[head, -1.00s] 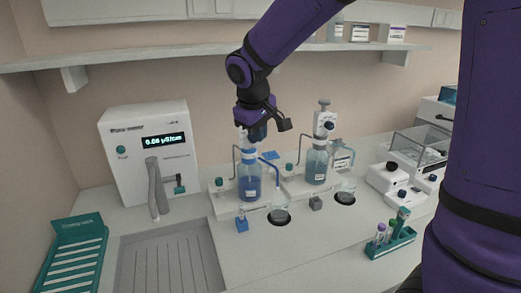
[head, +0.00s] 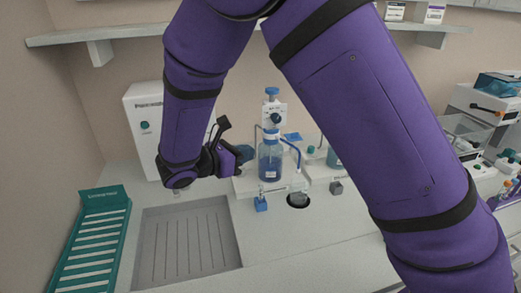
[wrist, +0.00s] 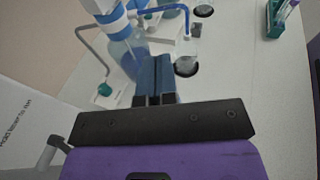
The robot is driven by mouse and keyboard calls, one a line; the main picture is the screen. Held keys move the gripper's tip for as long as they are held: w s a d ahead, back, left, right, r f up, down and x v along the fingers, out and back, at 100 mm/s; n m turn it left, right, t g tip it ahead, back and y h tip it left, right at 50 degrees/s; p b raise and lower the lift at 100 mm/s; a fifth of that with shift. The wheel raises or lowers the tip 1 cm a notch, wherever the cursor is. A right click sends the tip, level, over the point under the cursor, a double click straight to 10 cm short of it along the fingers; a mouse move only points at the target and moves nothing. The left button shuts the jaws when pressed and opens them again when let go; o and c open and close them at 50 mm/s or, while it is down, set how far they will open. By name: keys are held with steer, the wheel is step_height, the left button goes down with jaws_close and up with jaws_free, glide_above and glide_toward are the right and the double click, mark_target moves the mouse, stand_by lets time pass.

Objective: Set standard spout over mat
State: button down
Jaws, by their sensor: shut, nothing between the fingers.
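A bottle of blue liquid (head: 270,164) stands on a white base with a blue-topped dispenser (head: 272,112) on it. A blue spout (head: 288,142) runs from the dispenser toward the right and bends down near its tip. It also shows in the wrist view (wrist: 172,8). A dark round mat (head: 298,206) lies in front of the bottle's right side, with a clear glass vessel (wrist: 188,54) on it. The spout tip is close to above the mat; exact alignment is unclear. My gripper (head: 243,155) is shut and empty, just left of the bottle; its blue fingers (wrist: 153,70) are together.
A second bottle (head: 334,158) stands to the right, partly behind my arm. A small blue block (head: 261,204) and a grey block (head: 336,188) sit in front. The grey drain tray (head: 185,243) is clear.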

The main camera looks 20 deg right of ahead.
mark_target(289, 144)
steer(key=x, duration=1.3)
steer(key=shift+d, duration=0.75)
steer(key=shift+a, duration=0.1)
